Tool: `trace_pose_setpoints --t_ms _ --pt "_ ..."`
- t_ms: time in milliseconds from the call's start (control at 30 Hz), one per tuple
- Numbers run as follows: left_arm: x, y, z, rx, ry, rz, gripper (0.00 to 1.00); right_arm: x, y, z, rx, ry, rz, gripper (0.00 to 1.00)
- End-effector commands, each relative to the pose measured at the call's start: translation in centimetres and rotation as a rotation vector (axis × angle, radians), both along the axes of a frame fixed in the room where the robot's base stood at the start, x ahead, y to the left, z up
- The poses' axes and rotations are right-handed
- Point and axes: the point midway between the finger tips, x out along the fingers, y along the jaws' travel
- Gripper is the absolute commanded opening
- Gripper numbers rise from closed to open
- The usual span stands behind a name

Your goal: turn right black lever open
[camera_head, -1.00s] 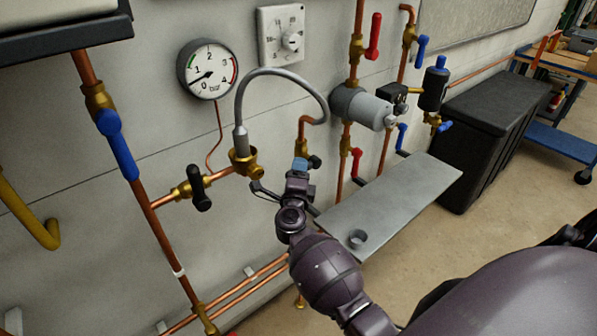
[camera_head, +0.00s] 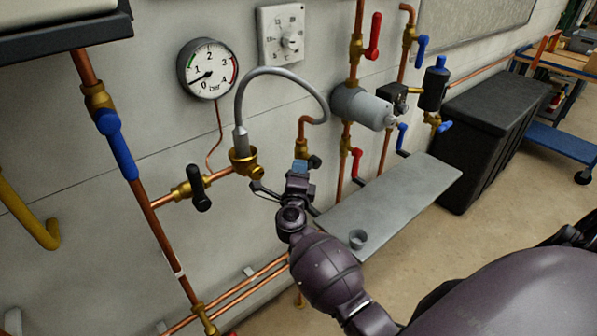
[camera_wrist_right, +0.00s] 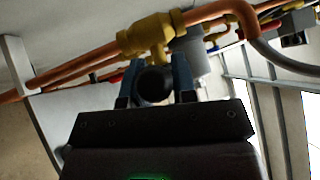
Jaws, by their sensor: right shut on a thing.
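The right black lever (camera_head: 315,162) sits on a brass valve (camera_head: 302,148) below the right end of the grey hose. My right gripper (camera_head: 301,167) is at this lever and hides part of it. In the right wrist view the blue fingers of my gripper (camera_wrist_right: 153,80) stand on both sides of the dark round lever end (camera_wrist_right: 153,88), shut on it. The brass valve body (camera_wrist_right: 150,38) is just beyond the fingers. The other black lever (camera_head: 198,188) is further left on its own brass valve, untouched. My left gripper is not in view.
A grey hose (camera_head: 283,72) arches above my gripper. A pressure gauge (camera_head: 206,69) hangs on the wall. Red and blue levers are on pipes behind. A black chest (camera_head: 490,130) stands further right.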

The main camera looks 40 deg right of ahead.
Motion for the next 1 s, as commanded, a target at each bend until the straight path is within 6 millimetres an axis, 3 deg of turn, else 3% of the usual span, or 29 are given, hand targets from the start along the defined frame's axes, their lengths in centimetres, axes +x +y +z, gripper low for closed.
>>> trace_pose_setpoints --t_ms 367,1000 --pt "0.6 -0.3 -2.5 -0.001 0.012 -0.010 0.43 0.0 -0.1 -2.1 -0.187 -0.005 0.002 0.00" --pt "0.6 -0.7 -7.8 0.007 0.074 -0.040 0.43 0.1 -1.8 -5.3 -0.788 -0.048 0.007 0.00"
